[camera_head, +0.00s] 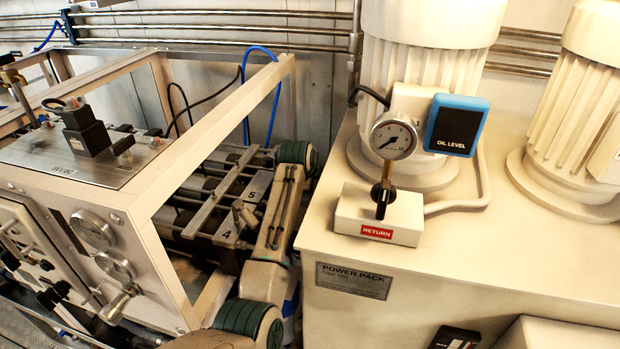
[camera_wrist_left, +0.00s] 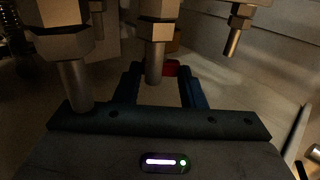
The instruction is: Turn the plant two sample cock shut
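My left gripper (camera_wrist_left: 159,71) is open in the left wrist view, its two dark blue fingers pointing away from the camera. A metal fitting with a hex nut and a round stem (camera_wrist_left: 154,62) hangs down between the fingers, in front of a small red part (camera_wrist_left: 170,68). I cannot tell whether the fingers touch either one. No label shows which of these is the plant two sample cock, and its turn position cannot be read. In the head view an arm of mine rises between the frame and the power pack; no gripper shows there.
More fittings hang close by at left (camera_wrist_left: 75,80) and right (camera_wrist_left: 235,35) of the gripper. A white frame (camera_head: 165,190) with gauges stands left of the arm. The power pack (camera_head: 352,280), with a gauge and oil level sign (camera_head: 456,125), stands right.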

